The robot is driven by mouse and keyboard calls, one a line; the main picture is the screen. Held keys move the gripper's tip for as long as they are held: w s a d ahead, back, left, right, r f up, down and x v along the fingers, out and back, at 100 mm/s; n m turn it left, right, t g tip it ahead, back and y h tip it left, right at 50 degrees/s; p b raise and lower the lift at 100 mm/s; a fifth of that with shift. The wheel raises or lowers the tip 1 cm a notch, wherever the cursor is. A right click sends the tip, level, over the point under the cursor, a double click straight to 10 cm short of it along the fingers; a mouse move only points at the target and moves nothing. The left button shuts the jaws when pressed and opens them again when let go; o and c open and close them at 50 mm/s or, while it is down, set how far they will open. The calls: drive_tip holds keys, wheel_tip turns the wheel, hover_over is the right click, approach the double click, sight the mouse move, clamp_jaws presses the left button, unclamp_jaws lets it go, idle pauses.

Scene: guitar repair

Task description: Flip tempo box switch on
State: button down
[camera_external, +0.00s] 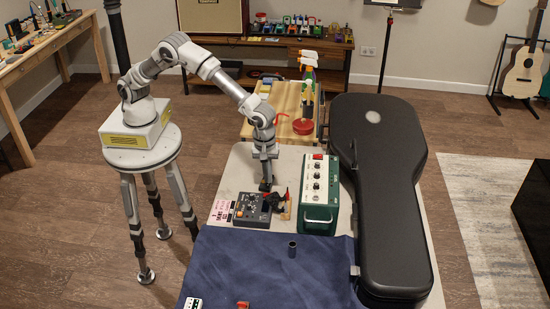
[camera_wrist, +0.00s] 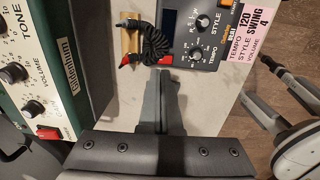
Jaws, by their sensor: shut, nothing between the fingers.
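The tempo box (camera_external: 252,212) is a dark box with knobs, lying on the table left of the green amplifier. In the wrist view the tempo box (camera_wrist: 203,55) shows its STYLE and TEMPO knobs and part of a screen. A small red part (camera_wrist: 166,60), apparently its switch, sits at the box's lower left corner there; its on or off position cannot be told. My gripper (camera_external: 265,188) points down at the box's far edge. In the wrist view my gripper (camera_wrist: 165,75) is shut and empty, its tips just below the red part. Whether they touch it is unclear.
A black coiled cable (camera_wrist: 153,42) lies beside the box. A pink note card (camera_external: 220,210) is left of it. The green amplifier (camera_external: 318,195) with knobs and a red switch stands right. A black guitar case (camera_external: 385,200) lies farther right, and a blue cloth (camera_external: 250,265) covers the front.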

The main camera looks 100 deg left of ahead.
sight(270, 195)
wheel_tip(270, 195, up, 8)
drive_tip(key=shift+p, duration=0.4)
drive_tip(key=shift+s+r+t+b, duration=0.1)
drive_tip(key=shift+s+t+b, duration=0.8)
drive_tip(key=shift+b, duration=1.85)
drive_tip(key=shift+s+g, duration=0.25)
drive_tip(key=shift+g, duration=0.05)
drive_tip(key=f+b, duration=0.1)
drive_tip(key=f, duration=0.3)
drive_tip(key=w+f+b, duration=0.1)
drive_tip(key=f, duration=0.4)
drive_tip(key=w+f+b, duration=0.1)
drive_tip(key=f, duration=0.4)
drive_tip(key=shift+w, duration=0.15)
drive_tip(key=shift+r+p, duration=0.15)
drive_tip(key=shift+p, duration=0.4)
